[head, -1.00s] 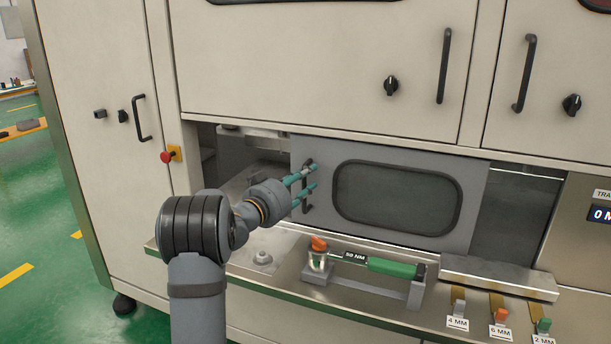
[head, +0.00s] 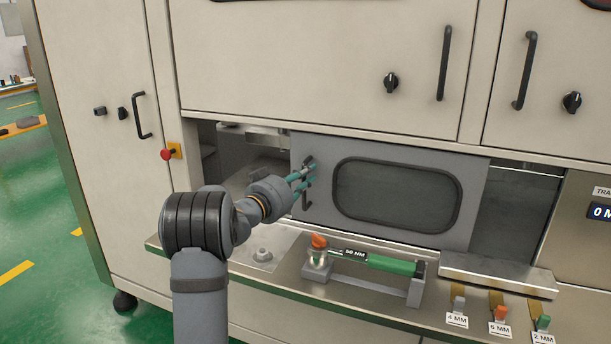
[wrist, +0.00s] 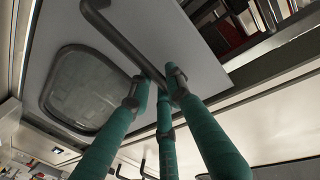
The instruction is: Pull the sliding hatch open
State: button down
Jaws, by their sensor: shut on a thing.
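The sliding hatch (head: 310,226) is a grey panel with a dark rounded window (head: 397,196), set in the low opening of the machine. Openings show on both its left and right sides. Its dark upright bar handle (head: 307,201) is near the hatch's left edge. My gripper (head: 308,176) is at this handle, its green fingers shut on the bar. In the wrist view the fingers (wrist: 163,92) close around the dark handle (wrist: 122,38), and the hatch window (wrist: 85,88) lies to the left. The far side of the grip is partly hidden.
Below the hatch, a steel ledge (head: 285,281) carries a green-handled torque tool (head: 390,265) labelled 50 NM on a stand, and 4, 6 and 2 MM keys. A red button (head: 167,155) is left of the opening. Cabinet doors with bar handles (head: 444,64) are above.

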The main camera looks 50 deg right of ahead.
aim_at(332, 171)
dwell(0.5)
jog(key=shift+s+d+f+b, duration=0.1)
jog(key=shift+s+d+b, duration=0.05)
jog(key=shift+s+b, duration=0.2)
jog(key=s+b, duration=0.1)
jog(key=s, duration=0.1)
jog(key=s+d+b, duration=0.1)
jog(key=s, duration=0.1)
jog(key=shift+s, duration=0.15)
jog(key=c, duration=1.7)
grip_release()
jog(key=shift+c, duration=0.2)
jog(key=shift+o, duration=0.3)
jog(key=shift+a, duration=0.1)
jog(key=a, duration=1.1)
jog(key=shift+s+a, duration=0.25)
jog(key=shift+a, duration=0.15)
